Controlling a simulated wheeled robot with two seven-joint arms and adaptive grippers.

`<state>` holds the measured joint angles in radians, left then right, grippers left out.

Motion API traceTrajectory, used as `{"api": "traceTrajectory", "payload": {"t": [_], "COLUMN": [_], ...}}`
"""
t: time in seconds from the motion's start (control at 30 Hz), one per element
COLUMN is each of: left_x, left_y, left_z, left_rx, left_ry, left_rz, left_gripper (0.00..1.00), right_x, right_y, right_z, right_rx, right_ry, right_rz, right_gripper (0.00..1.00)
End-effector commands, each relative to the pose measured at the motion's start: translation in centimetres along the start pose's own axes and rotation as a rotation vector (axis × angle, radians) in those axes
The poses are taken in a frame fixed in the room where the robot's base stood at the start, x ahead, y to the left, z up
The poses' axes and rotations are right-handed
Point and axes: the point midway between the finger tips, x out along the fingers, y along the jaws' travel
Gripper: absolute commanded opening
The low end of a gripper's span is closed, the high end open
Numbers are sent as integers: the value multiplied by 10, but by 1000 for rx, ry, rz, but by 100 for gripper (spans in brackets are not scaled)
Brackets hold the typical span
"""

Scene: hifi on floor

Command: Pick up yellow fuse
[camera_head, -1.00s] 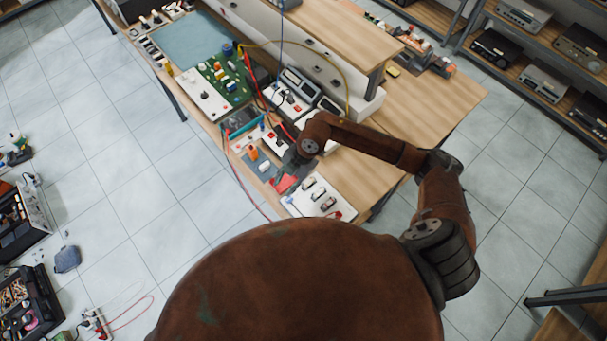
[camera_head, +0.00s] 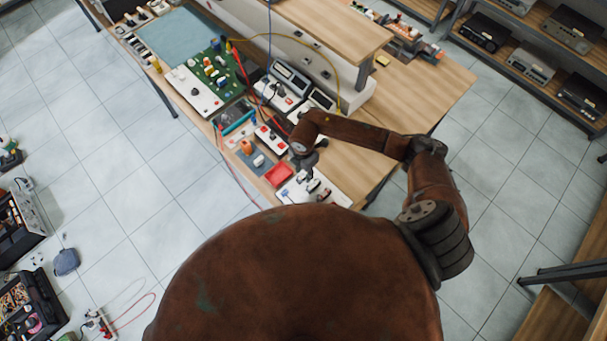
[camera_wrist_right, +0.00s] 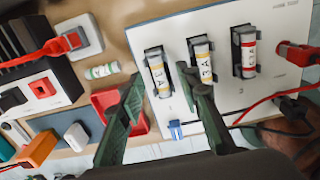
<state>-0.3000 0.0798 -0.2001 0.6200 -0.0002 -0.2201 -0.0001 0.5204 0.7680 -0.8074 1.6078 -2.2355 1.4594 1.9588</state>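In the right wrist view, a white fuse with yellow-orange bands (camera_wrist_right: 158,74) sits in the left black holder of a white panel (camera_wrist_right: 275,85). A middle fuse (camera_wrist_right: 203,62), also with yellowish bands, and a fuse with a red band (camera_wrist_right: 248,52) sit in the other holders. A green-banded fuse (camera_wrist_right: 101,71) lies on the wooden table. My right gripper (camera_wrist_right: 163,82) is open and empty, its fingers on either side of the left fuse in the picture; its height above is unclear. In the head view the right gripper (camera_head: 308,161) is over the panel (camera_head: 335,195). My left gripper is not in view.
A red tray (camera_head: 279,175) stands beside the panel on the wooden workbench (camera_head: 385,160). Red and black leads (camera_wrist_right: 268,104) plug into the panel's right side. A red-switched unit (camera_wrist_right: 40,88) and an orange part (camera_wrist_right: 38,148) are to the left.

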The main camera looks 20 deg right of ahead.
Motion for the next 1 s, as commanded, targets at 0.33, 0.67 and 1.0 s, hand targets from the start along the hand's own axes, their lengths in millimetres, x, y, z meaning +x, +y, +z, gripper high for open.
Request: {"api": "traceTrajectory", "payload": {"t": [0.33, 0.67, 1.0], "left_x": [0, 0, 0], "left_y": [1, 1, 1], "left_z": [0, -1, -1], "left_rx": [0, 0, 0], "left_ry": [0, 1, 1], "left_rz": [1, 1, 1], "left_gripper": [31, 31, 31], "right_x": [0, 0, -2], "right_y": [0, 0, 0], "right_z": [0, 0, 0], "right_rx": [1, 1, 1], "right_ry": [0, 1, 1], "right_rz": [1, 1, 2], "right_gripper": [21, 0, 0]}}
